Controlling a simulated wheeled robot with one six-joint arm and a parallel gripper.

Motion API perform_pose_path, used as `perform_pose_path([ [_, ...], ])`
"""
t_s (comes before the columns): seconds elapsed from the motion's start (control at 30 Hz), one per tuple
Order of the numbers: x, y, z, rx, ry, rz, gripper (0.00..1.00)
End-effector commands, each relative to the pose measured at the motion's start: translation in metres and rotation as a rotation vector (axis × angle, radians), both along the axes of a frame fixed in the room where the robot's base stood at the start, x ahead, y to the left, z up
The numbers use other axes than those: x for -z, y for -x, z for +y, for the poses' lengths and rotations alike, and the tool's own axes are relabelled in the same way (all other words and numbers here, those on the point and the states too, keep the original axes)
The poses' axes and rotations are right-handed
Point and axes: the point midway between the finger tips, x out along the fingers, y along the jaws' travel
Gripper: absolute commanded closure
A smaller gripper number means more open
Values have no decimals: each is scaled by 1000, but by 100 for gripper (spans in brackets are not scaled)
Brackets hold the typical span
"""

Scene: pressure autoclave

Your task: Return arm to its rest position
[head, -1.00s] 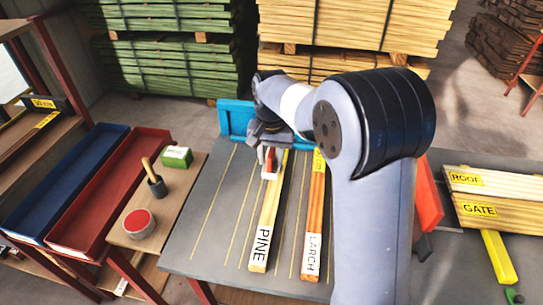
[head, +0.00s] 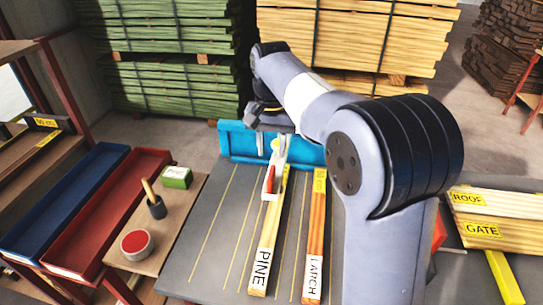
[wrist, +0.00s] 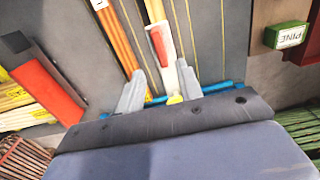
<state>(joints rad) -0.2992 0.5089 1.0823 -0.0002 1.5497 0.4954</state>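My gripper (head: 275,145) is above the far end of the grey table, near the blue edge piece. In the wrist view its two grey fingers (wrist: 160,92) stand apart, so it is open. A white piece with a red part (wrist: 160,48) and a yellow knob shows between and beyond the fingers. The same white and red piece (head: 272,178) sits at the far end of the PINE board (head: 265,240) in the head view. I see no contact between fingers and piece. My arm crosses the right half of the head view.
The LARCH board (head: 315,235) lies beside the PINE board. Left are a red tray (head: 130,200), a blue tray (head: 70,205), a green box (head: 176,177) and a red-topped tin (head: 134,243). ROOF and GATE boards (head: 490,215) lie right. Timber stacks stand behind.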

Motion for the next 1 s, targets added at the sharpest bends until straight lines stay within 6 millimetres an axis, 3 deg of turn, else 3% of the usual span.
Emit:
perform_pose_path([
  [0.47, 6, 0, 0, 0, 0, 1, 65],
  [1.0, 99, 1, 0, 0, 1, 3, 65],
])
